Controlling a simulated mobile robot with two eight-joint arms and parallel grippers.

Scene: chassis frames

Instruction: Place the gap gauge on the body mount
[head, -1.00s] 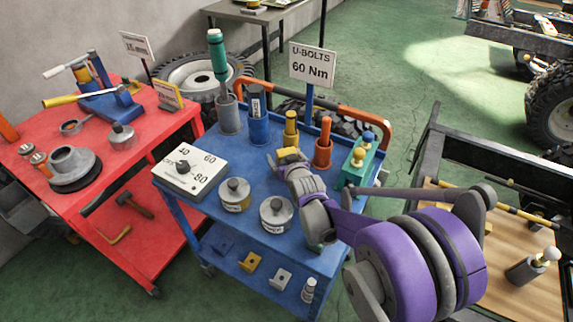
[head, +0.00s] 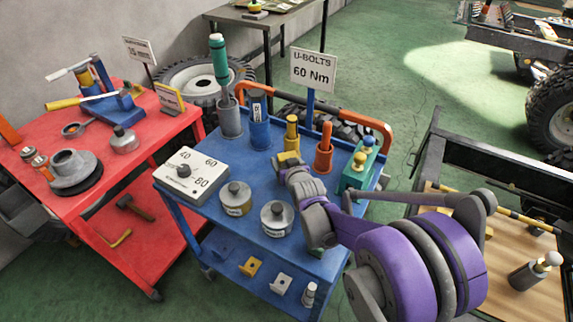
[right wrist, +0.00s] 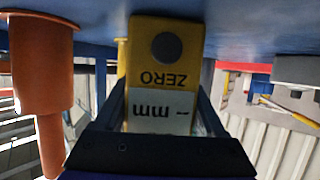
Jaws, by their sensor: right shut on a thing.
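The gap gauge is a yellow block (right wrist: 164,50) with a dark round button, the word ZERO and a pale display reading "– mm", upside down in the right wrist view. My right gripper (right wrist: 163,112) is shut on it, with a dark finger on each side. In the head view the gauge's yellow end (head: 288,156) shows at the tip of my right gripper (head: 288,165), over the blue cart. I cannot tell which part is the body mount; a chassis frame (head: 432,150) stands at the right. My left gripper is not in view.
An orange holder (head: 324,157) and a green box with brass knobs (head: 358,168) stand close to my right gripper on the blue cart (head: 215,215). Grey round tins (head: 277,217) sit nearer. A red cart (head: 95,215) stands left. A grey cylinder (head: 524,276) stands on the chassis' wooden deck.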

